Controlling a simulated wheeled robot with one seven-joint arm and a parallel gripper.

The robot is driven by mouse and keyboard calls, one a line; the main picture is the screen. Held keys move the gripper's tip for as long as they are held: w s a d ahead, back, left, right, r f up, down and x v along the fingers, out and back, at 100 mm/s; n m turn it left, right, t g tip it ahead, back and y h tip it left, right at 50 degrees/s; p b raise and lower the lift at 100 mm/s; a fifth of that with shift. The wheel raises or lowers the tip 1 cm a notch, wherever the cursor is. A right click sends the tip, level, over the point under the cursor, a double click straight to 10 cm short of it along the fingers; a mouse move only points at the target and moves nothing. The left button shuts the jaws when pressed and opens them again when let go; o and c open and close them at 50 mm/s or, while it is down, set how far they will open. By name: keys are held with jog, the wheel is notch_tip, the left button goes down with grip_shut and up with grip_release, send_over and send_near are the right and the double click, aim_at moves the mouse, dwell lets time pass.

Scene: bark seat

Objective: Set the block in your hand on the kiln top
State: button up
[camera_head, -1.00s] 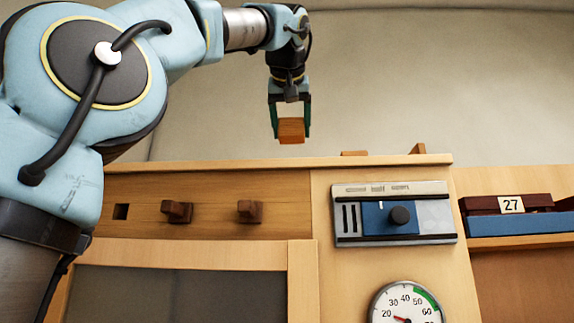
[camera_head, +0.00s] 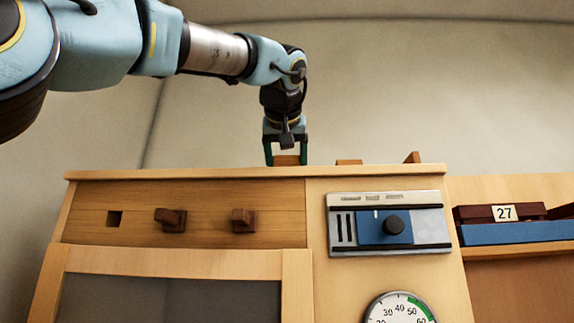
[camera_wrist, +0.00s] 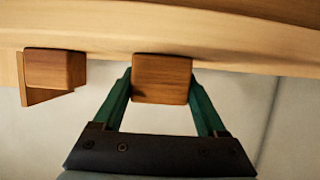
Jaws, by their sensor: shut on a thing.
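My gripper (camera_head: 286,150) points down over the kiln top (camera_head: 200,174), its green fingers shut on a small brown wooden block (camera_head: 286,160). The block's lower part is hidden behind the top's front edge, so I cannot tell whether it touches the surface. In the wrist view the held block (camera_wrist: 161,80) sits between the fingertips, close to the pale wooden edge of the kiln top (camera_wrist: 215,45).
Another wooden block (camera_head: 349,162) stands on the kiln top to the right, with a wooden wedge (camera_head: 412,157) beyond it. The front carries pegs, a control panel (camera_head: 389,224) and a dial (camera_head: 400,308). A shelf with a "27" sign (camera_head: 503,212) is at right.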

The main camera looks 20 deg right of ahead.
jog(key=o, duration=1.3)
jog(key=b+v, duration=0.3)
jog(key=v, duration=0.9)
jog(key=shift+r, duration=0.1)
